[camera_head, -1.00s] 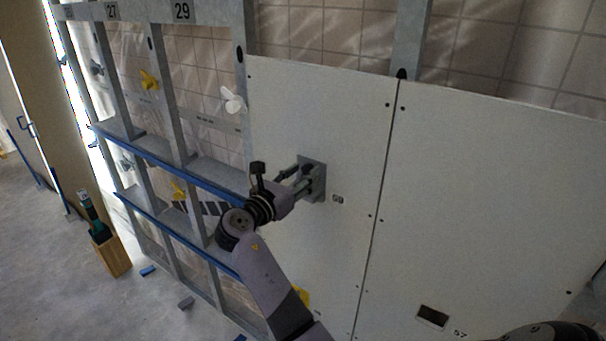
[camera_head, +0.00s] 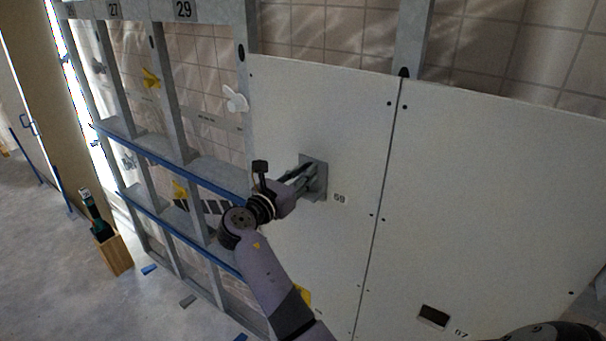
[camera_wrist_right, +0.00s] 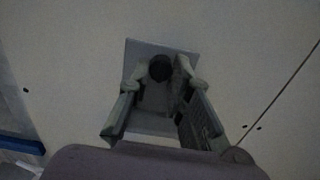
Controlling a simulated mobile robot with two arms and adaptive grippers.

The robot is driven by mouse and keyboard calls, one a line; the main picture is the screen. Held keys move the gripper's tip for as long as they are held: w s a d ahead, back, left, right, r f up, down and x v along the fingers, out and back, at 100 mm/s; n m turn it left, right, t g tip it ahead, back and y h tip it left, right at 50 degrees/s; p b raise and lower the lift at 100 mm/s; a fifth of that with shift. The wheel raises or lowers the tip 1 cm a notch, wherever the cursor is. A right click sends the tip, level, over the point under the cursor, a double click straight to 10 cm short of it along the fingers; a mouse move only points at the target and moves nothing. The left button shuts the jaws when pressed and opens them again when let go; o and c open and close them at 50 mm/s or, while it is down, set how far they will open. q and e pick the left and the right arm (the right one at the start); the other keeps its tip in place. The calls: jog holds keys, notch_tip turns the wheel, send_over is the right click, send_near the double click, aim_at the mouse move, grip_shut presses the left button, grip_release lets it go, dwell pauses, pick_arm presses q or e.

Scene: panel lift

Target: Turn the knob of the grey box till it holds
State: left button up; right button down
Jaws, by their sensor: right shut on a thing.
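The grey box (camera_head: 322,168) is a small square on the white wall panel, left of the seam between panels. My right gripper (camera_head: 308,174) reaches it from the left in the head view, with its fingers at the face. In the right wrist view the box (camera_wrist_right: 140,54) lies straight ahead, with a dark round knob (camera_wrist_right: 159,68) on it. The fingers of my right gripper (camera_wrist_right: 162,82) stand on both sides of the knob and are shut on it. Shadow hides the exact contact. My left gripper is not in view.
White panels (camera_head: 480,200) cover the wall to the right. To the left is an open metal stud frame (camera_head: 178,90) with blue-edged rails, a white wing-shaped piece (camera_head: 235,99) and yellow pieces (camera_head: 151,78). A wooden box (camera_head: 115,254) with a bottle-like item stands on the floor.

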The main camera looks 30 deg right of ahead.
jog(key=m+b, duration=0.2)
jog(key=m, duration=0.2)
jog(key=shift+w+f+m+b, duration=0.1)
jog(key=shift+f+m+b, duration=0.05)
jog(key=shift+m+b, duration=0.2)
jog(key=m+b, duration=0.2)
jog(key=m, duration=0.1)
jog(key=shift+a+m, duration=0.1)
jog(key=shift+m, duration=0.25)
jog(key=m+b, duration=0.5)
jog(key=shift+w, duration=0.1)
jog(key=shift+r+m+b, duration=0.15)
jog(key=shift+m+b, duration=0.8)
jog(key=shift+m, duration=0.15)
jog(key=shift+r+m+b, duration=0.1)
jog(key=shift+m+b, duration=0.85)
jog(key=shift+m, duration=0.15)
jog(key=c, duration=1.4)
grip_release()
jog(key=shift+c, duration=0.2)
jog(key=shift+r, duration=0.1)
